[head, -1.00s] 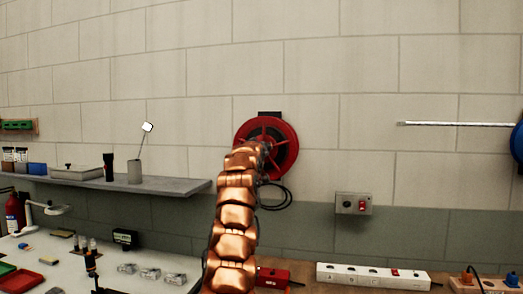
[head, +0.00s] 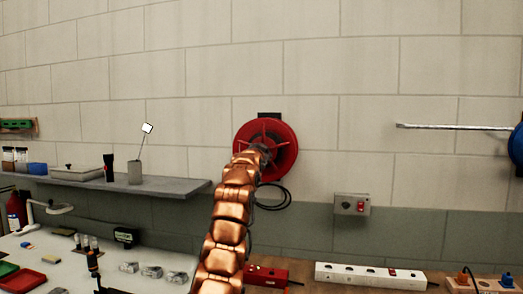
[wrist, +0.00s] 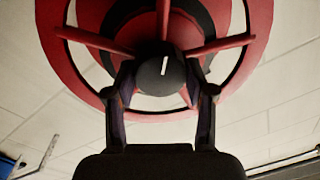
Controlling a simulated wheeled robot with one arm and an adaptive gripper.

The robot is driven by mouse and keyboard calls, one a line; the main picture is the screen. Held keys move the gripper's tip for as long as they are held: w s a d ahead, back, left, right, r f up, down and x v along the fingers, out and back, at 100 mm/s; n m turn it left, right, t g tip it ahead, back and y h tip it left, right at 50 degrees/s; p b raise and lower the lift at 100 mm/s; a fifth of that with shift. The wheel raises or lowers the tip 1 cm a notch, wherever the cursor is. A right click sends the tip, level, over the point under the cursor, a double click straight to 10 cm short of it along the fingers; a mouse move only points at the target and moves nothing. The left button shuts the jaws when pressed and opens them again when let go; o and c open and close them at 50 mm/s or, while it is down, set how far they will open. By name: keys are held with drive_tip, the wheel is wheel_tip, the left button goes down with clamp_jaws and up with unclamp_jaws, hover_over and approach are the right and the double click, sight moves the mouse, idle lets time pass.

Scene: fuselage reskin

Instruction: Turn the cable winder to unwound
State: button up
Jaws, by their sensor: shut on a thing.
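The cable winder (head: 284,136) is a red reel with spokes, mounted on the wall in the middle of the head view. Its red rim and spokes also fill the top of the wrist view (wrist: 70,38). A dark round knob with a white line (wrist: 152,74) sits at its centre, and the line looks nearly upright there. My gripper (wrist: 162,82) has its two fingers shut on this knob, one on each side. In the head view my copper arm hides the fingers and the lower left of the reel.
A dark cable loop (head: 273,197) hangs below the reel. A switch box (head: 352,204) is on the wall to the right. A grey shelf (head: 170,186) with small items is at left. A white power strip (head: 340,274) and a red box (head: 266,274) lie on the bench below.

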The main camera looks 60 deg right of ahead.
drive_tip(key=shift+w+f+m+g+p, duration=0.15)
drive_tip(key=shift+m+p, duration=0.6)
drive_tip(key=shift+m, duration=1.75)
drive_tip(key=shift+s+f+m+g+p, duration=0.15)
drive_tip(key=shift+m+p, duration=0.55)
drive_tip(key=shift+m, duration=1.8)
drive_tip(key=shift+w+r, duration=0.1)
drive_tip(key=o, duration=1.2)
drive_tip(key=shift+a, duration=0.1)
drive_tip(key=shift+v, duration=3.65)
